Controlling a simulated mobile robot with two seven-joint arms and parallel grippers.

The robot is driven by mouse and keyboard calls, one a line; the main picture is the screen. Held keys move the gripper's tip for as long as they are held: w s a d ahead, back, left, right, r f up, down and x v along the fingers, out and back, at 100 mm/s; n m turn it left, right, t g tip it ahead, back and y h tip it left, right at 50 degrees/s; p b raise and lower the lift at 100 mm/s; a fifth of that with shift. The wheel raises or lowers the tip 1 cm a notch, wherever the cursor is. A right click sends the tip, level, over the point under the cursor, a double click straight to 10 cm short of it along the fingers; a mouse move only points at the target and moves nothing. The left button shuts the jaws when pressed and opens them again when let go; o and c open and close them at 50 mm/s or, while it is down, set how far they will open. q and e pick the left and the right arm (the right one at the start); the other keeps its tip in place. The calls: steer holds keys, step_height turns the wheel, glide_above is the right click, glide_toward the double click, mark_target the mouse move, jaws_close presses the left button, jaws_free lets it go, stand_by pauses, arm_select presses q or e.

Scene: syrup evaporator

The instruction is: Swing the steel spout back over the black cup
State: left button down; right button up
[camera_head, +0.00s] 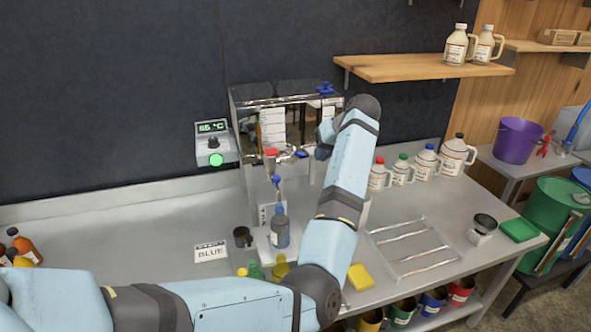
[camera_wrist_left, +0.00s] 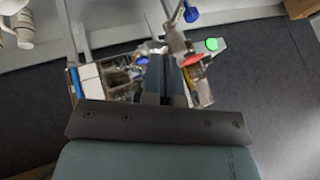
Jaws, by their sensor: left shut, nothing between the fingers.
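The steel evaporator (camera_head: 290,98) stands against the back wall. Its red-handled valve (camera_head: 271,152) and a blue handle (camera_head: 301,155) are on the front. What looks like the steel spout (camera_wrist_left: 174,28), with a blue knob (camera_wrist_left: 190,14), is just beyond my fingertips in the left wrist view. The black cup (camera_head: 242,237) stands upright on the bench, left of a blue-grey bottle (camera_head: 280,230). My left gripper (camera_wrist_left: 165,70) is shut and empty beside the red valve (camera_wrist_left: 192,60); whether it touches the spout is unclear. My forearm hides part of the evaporator. My right gripper is out of view.
A temperature box with a green light (camera_head: 215,160) hangs on the wall. A "BLUE" card (camera_head: 211,252) lies left of the bottle. Right of my arm are a wire rack (camera_head: 412,248), a yellow sponge (camera_head: 360,277) and several jugs (camera_head: 425,163). The left bench is mostly clear.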

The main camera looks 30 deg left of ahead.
mark_target(274, 181)
arm_select(q)
steer(key=s+a+f+p, duration=0.1)
steer(key=s+a+f, duration=0.1)
steer(key=a+f, duration=0.6)
steer(key=shift+s+a+f, duration=0.25)
steer(key=shift+s+a, duration=0.05)
steer(key=shift+a, duration=0.05)
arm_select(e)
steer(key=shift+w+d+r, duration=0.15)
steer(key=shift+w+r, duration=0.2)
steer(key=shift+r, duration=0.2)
